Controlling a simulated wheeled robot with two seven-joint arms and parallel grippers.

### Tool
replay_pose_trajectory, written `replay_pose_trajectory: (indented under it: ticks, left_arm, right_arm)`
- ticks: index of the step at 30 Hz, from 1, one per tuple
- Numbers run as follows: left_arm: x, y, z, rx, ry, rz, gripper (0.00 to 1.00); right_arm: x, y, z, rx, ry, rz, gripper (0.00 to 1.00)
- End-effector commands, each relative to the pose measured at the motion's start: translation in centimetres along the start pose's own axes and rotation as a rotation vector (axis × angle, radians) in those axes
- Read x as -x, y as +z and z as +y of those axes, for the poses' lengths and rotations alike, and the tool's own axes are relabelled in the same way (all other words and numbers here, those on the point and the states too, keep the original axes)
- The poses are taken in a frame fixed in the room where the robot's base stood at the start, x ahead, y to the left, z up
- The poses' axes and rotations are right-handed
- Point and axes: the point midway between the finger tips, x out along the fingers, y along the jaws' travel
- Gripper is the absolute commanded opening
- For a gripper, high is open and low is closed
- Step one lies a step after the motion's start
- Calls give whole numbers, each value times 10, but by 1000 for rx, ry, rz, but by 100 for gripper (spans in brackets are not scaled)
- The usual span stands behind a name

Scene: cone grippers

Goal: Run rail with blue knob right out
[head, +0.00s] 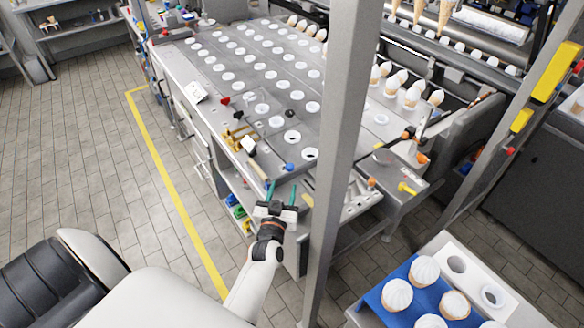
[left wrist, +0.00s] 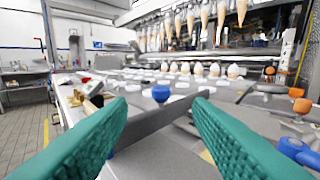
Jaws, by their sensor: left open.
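A small blue knob (head: 289,168) stands at the near edge of the machine's holed table. In the left wrist view, the blue knob (left wrist: 161,94) appears between my two teal fingers, beyond their tips, above a grey metal rail (left wrist: 155,124). My left gripper (head: 281,188) is open and empty, just short of the knob on its near side; its fingers also frame the left wrist view (left wrist: 160,108). I see no contact with the knob. The rail's length is not clear in the head view. My right gripper is not in view.
The holed table (head: 240,75) spreads beyond, with red and black knobs near its edge. A grey post (head: 340,130) rises close right of my left arm. A blue tray (head: 372,298) with cones stands at the lower right. The tiled floor at left is clear.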

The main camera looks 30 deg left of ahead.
Motion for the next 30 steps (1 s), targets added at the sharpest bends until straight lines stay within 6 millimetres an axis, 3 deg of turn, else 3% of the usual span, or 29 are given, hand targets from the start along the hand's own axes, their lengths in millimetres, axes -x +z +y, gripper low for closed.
replay_pose_trajectory:
  ticks: [6, 12, 17, 26, 30]
  left_arm:
    - [-47, -5, 0, 1, 0, -3, 46]
    - [-77, -4, -1, 1, -1, -1, 46]
    - [-87, -2, 0, 1, -1, 1, 46]
    - [-89, -1, 0, 0, -1, 2, 46]
    - [-88, -1, 0, 0, -1, 2, 23]
  right_arm:
    - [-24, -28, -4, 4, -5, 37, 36]
    - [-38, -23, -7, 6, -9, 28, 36]
    - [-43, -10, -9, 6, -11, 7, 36]
    - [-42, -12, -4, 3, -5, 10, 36]
    - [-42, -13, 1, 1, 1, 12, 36]
